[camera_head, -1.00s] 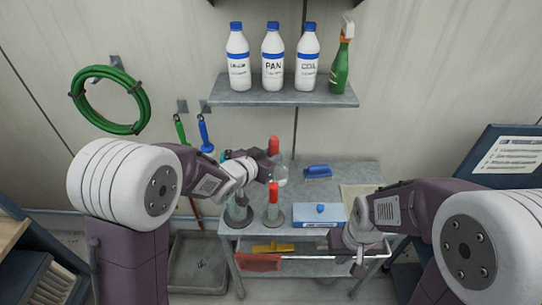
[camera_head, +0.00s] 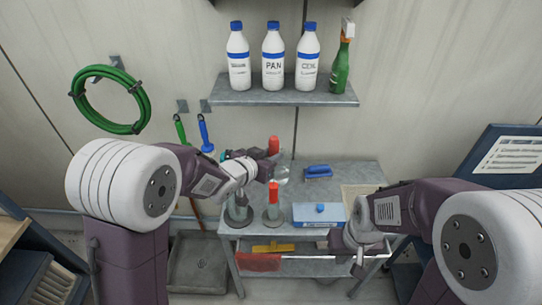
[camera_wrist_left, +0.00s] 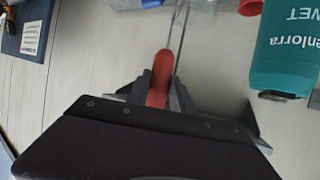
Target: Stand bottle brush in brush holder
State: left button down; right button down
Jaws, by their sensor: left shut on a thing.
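My left gripper (camera_head: 268,163) is shut on the red handle of the bottle brush (camera_head: 273,146), above the back left of the metal table. In the left wrist view the red handle (camera_wrist_left: 160,78) sits between the fingers (camera_wrist_left: 155,95), with thin wire running up from it. The brush's far end is not clear. A grey cone-shaped holder (camera_head: 238,217) stands on the table's left, partly behind my arm. A second grey holder (camera_head: 273,218) beside it has a red handle (camera_head: 273,190) standing up in it. My right gripper (camera_head: 358,266) is low by the table's front rail; its jaws are not clear.
The table (camera_head: 350,172) also bears a blue brush (camera_head: 318,171) and a blue-white box (camera_head: 319,214). A yellow tool (camera_head: 272,248) and red cloth (camera_head: 259,263) lie on the lower front. A teal bottle (camera_wrist_left: 288,45) shows near my left gripper. A shelf (camera_head: 285,98) with bottles hangs above.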

pick_arm(q)
jog(key=shift+f, duration=0.1)
notch_tip(320, 180, down, 9)
jog(key=b, duration=0.8)
dwell(1.9)
jog(key=c, duration=1.1)
grip_release()
jog(key=shift+o, duration=0.2)
jog(key=v, duration=0.9)
